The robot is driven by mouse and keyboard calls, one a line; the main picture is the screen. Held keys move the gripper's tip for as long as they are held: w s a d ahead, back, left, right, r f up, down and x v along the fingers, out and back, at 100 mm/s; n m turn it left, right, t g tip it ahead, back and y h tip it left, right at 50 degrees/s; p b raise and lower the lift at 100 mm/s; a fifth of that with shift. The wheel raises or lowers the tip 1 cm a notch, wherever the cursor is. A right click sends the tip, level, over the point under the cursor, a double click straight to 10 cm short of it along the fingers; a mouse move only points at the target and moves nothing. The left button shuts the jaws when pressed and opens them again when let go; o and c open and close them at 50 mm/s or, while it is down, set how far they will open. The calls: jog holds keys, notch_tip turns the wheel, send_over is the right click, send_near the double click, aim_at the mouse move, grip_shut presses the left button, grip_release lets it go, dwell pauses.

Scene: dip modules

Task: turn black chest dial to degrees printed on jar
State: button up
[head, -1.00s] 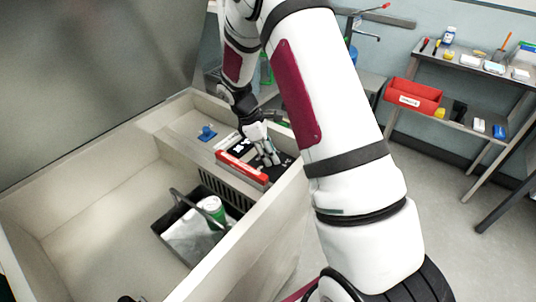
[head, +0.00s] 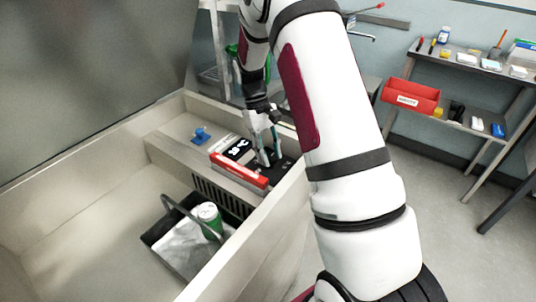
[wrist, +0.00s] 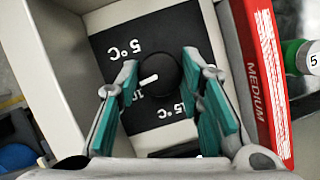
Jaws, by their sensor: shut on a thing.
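The black dial (wrist: 163,74) sits on a dark panel (wrist: 107,62) of the chest (head: 97,190). White print reads 5°C at its upper left and 15°C below it in the wrist view; a 10 is partly hidden by the dial. The dial's white mark points left and slightly down, between 5°C and the 10. My gripper (wrist: 165,95) is shut on the dial, teal fingers on either side; in the head view it reaches down onto the panel (head: 267,152). The green jar (head: 210,221) with a white lid stands in a basket; the wrist view shows a 5 on its label (wrist: 313,60).
A red box (wrist: 262,85) marked MEDIUM lies beside the panel; it also shows in the head view (head: 238,171). The dark basket (head: 183,256) is inside the chest. A blue knob (head: 200,135) is on the far ledge. Shelves with a red bin (head: 409,97) stand at right.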

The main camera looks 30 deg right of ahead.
jog(key=m+y, duration=0.1)
jog(key=m, duration=0.2)
jog(key=m+y, duration=0.1)
jog(key=m, duration=0.1)
jog(key=shift+d+m+t+b, duration=0.15)
jog(key=shift+m+t+b, duration=0.15)
jog(key=shift+m+b, duration=0.1)
jog(key=m+y, duration=0.1)
jog(key=m, duration=0.1)
jog(key=m+t, duration=0.1)
jog(key=m, duration=0.2)
jog(key=shift+s+d+y, duration=0.1)
jog(key=shift+y, duration=0.3)
jog(key=shift+m, duration=0.4)
jog(key=o, duration=1.2)
jog(key=shift+c, duration=0.2)
jog(key=v, duration=1.2)
jog(key=shift+s, duration=0.2)
